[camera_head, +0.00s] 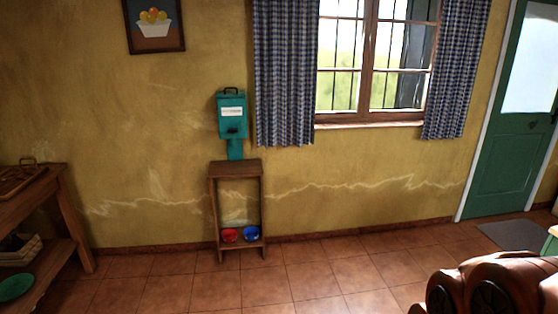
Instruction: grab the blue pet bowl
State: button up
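The blue pet bowl (251,233) sits on the low bottom shelf of a small wooden stand (236,169) against the yellow wall. A red bowl (229,235) sits right beside it on its left, on the same shelf. The front of the stand is open toward me. My gripper is not in view.
A teal box (231,115) is above the stand. A wooden table (62,209) with a lower shelf stands at the left. A brown rounded object (490,285) fills the lower right corner. A green door (508,140) is at the right. The tiled floor (265,285) before the stand is clear.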

aim_at(251, 234)
jog(key=i, duration=2.85)
jog(key=u, duration=1.7)
